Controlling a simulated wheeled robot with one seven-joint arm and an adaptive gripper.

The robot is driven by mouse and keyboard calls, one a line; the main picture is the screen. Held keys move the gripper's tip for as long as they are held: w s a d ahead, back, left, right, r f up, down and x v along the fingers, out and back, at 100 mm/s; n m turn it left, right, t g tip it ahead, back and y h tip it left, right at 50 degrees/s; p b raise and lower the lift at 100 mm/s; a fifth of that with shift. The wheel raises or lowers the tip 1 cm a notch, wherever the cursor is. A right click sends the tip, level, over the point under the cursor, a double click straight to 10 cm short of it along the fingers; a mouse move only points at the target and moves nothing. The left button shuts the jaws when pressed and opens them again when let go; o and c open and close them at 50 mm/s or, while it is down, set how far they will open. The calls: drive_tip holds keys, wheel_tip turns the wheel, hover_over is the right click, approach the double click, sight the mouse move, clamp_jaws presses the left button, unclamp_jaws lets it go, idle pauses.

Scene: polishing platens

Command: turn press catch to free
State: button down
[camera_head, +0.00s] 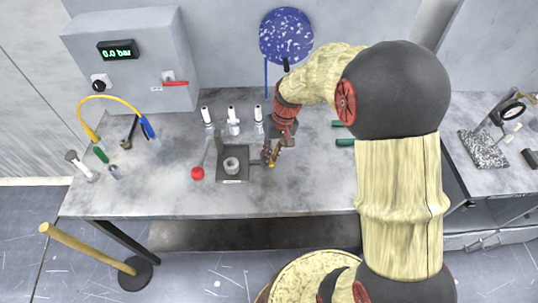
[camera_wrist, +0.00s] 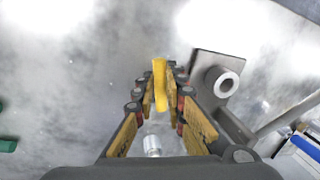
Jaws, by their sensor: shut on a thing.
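The press (camera_head: 232,178) is a dark grey block with a light round hollow post, standing on the grey bench. It also shows in the wrist view (camera_wrist: 224,82), right of my fingers. The press catch (camera_head: 274,159) is a small yellow lever at the press's right side. In the wrist view the yellow catch (camera_wrist: 159,84) lies between my fingertips. My gripper (camera_head: 270,154) points down beside the press and is shut on the catch. It also shows in the wrist view (camera_wrist: 160,88). My fingers partly hide the catch's base and its joint with the press.
A lever with a red ball (camera_head: 198,173) stands left of the press. Several white-topped cylinders (camera_head: 233,122) stand behind it. A grey box (camera_head: 132,60) with a display reading 0.0 bar is at the back left. Bare bench (camera_head: 300,190) lies right of the press.

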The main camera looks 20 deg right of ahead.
drive_tip(key=shift+w+d+n+g+h+p, duration=0.1)
drive_tip(key=shift+w+d+n+g+p, duration=0.3)
drive_tip(key=shift+n, duration=1.1)
drive_tip(key=shift+w+d+n+g+h+p, duration=0.15)
drive_tip(key=shift+d+n+p, duration=0.3)
drive_tip(key=shift+n, duration=1.05)
drive_tip(key=shift+w+d+n+g+h+p, duration=0.1)
drive_tip(key=shift+w+d+n+g+p, duration=0.35)
drive_tip(key=shift+n, duration=1.05)
drive_tip(key=shift+s+d, duration=0.15)
drive_tip(key=shift+s, duration=0.1)
drive_tip(key=c, duration=1.9)
unclamp_jaws()
drive_tip(key=shift+o, duration=0.4)
drive_tip(key=v, duration=1.2)
drive_tip(key=shift+s, duration=0.1)
